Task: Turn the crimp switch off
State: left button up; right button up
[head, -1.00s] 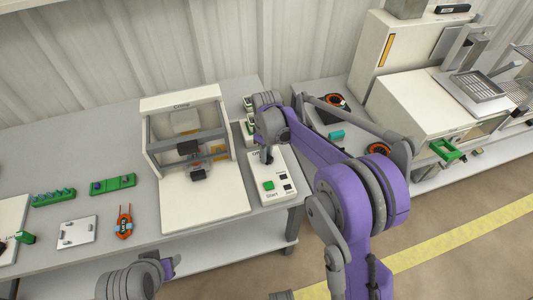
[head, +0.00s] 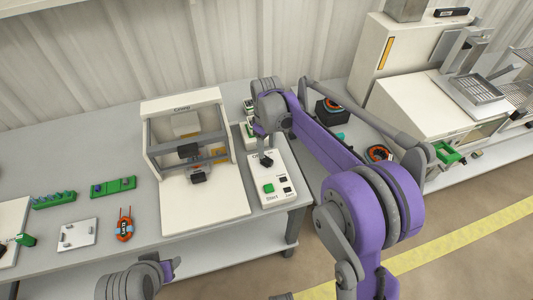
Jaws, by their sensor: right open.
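The Crimp machine (head: 152,134) is a white press frame with a dark head, on the grey bench. The white control box (head: 283,202) at its right carries a black switch knob (head: 266,160), a green Start button (head: 268,188) and small black buttons. My right gripper (head: 261,141) is open, just above and behind the knob, and appears apart from it. The knob's exact setting is too small to read. Only part of my left arm shows at the bottom left; its gripper is out of view.
Small boxes (head: 248,107) stand behind the control box. A second bench with large white machines (head: 412,105) is at the right.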

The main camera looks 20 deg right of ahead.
aim_at(267, 160)
jog(key=shift+r, duration=2.65)
jog(key=s+d+r+m+t+p, duration=0.2)
jog(key=s+r+m+p, duration=0.3)
jog(key=s, duration=0.8)
jog(key=s+f+m+t, duration=0.2)
jog(key=s+t, duration=0.1)
jog(key=s, duration=1.1)
jog(key=shift+s+d+f+m+p, duration=0.2)
jog(key=shift+d+f+m+p, duration=0.1)
jog(key=shift+d+f, duration=0.15)
